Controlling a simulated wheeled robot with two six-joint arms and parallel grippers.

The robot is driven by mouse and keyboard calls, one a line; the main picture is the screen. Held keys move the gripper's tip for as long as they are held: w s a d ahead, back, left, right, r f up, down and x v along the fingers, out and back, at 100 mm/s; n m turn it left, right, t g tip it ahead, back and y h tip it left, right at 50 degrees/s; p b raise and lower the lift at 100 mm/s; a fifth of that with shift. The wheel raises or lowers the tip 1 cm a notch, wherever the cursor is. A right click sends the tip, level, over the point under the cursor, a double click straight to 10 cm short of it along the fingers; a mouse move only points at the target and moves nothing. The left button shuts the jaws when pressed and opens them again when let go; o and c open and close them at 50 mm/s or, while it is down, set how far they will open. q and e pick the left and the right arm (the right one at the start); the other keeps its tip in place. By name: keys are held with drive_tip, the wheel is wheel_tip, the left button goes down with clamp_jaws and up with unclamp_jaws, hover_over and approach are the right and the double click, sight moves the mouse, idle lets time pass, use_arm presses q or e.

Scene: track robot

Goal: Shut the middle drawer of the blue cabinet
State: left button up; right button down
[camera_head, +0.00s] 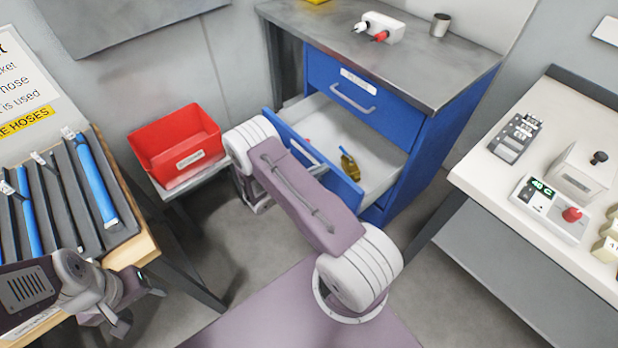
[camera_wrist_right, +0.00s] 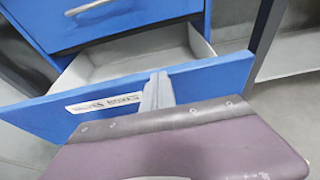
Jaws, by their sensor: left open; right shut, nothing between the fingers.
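The blue cabinet (camera_head: 433,140) stands at the back centre with a grey top. In the right wrist view, the drawer front (camera_wrist_right: 215,76) carries a white label. My right gripper (camera_wrist_right: 158,84) is shut and empty, its fingers at the drawer front beside the label; I cannot tell whether they touch. My right arm hides part of the drawer front in the head view. My left gripper (camera_head: 122,312) is open and empty at the lower left.
The top drawer (camera_head: 365,92) looks shut. A red bin (camera_head: 176,145) sits on a low stand left of the cabinet. A hose rack (camera_head: 60,200) is at the left, and a white bench (camera_head: 540,190) with devices is at the right.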

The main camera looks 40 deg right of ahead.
drive_tip(key=w+d+b, duration=0.1)
drive_tip(key=d+b, duration=0.2)
drive_tip(key=d, duration=1.6)
drive_tip(key=shift+w+d, duration=0.2)
drive_tip(key=shift+w, duration=0.05)
